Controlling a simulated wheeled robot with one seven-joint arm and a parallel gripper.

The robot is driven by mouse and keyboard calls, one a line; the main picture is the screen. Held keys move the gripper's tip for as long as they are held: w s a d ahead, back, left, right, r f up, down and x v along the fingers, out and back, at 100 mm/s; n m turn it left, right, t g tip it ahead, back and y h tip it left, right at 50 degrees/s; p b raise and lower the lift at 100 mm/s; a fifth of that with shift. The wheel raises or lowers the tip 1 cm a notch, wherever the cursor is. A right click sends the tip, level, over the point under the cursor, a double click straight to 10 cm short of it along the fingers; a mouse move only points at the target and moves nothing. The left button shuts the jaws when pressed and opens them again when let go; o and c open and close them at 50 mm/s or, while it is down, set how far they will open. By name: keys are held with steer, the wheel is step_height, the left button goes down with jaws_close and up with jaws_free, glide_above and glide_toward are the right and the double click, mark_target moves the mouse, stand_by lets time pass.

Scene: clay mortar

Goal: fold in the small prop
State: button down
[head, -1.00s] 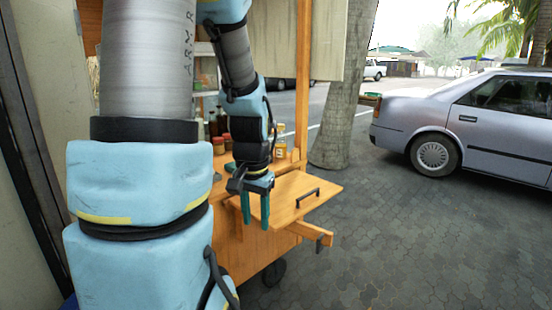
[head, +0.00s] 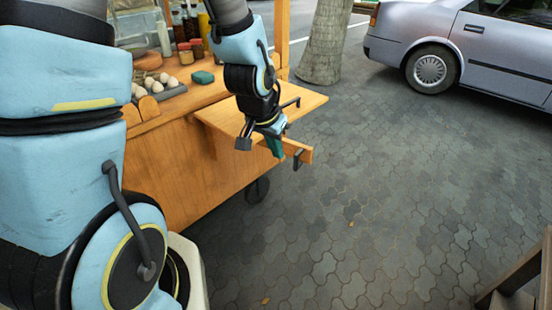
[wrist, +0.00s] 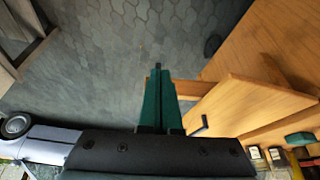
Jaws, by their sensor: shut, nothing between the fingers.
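The small prop (head: 290,147) is a short wooden bar standing out under the cart's folding leaf (head: 222,118), with a dark handle (head: 299,159) near its outer end. My gripper (head: 276,148) points down at the leaf's front edge, close beside the prop, and partly hides it. In the wrist view the green fingers (wrist: 158,98) are together and empty, overlapping the prop's outer end (wrist: 188,88). I cannot tell whether they touch it. The leaf (wrist: 245,108) is raised level and carries a dark handle (wrist: 200,125).
The wooden cart (head: 170,165) holds eggs (head: 155,82), bottles and a green sponge (head: 203,77). A tree trunk (head: 322,45) and a silver car (head: 480,45) stand behind. A wooden piece of furniture (head: 520,290) is at lower right. The paving in front is clear.

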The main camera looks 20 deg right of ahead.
steer(key=w+d+f+p, duration=0.2)
steer(key=w+d+f, duration=0.3)
steer(key=f, duration=0.4)
steer(key=shift+d, duration=0.4)
steer(key=shift+w+d, duration=0.1)
steer(key=shift+d, duration=0.05)
